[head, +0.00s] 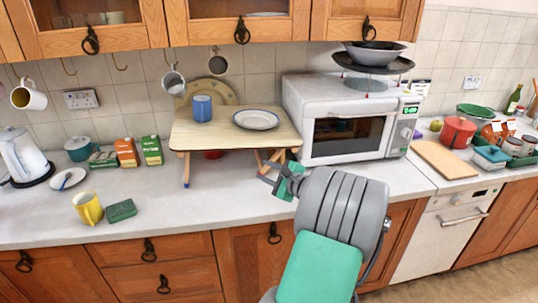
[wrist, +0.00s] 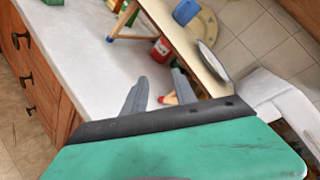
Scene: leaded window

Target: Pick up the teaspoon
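A small white dish (head: 75,175) lies on the counter at the left in the head view, in front of the kettle. A thin dark thing (head: 64,183) rests on it; it may be the teaspoon, but it is too small to be sure. My gripper (head: 268,176) is over the counter by the right front leg of the small raised shelf, far to the right of the dish. In the wrist view my gripper (wrist: 158,76) has its two fingers apart with nothing between them. No teaspoon shows in the wrist view.
The raised shelf (head: 225,135) holds a blue cup (head: 202,108) and a plate (head: 256,120). A microwave (head: 345,115) stands right of it. A yellow mug (head: 88,208) and a green sponge (head: 121,210) stand near the dish. The counter's front middle is clear.

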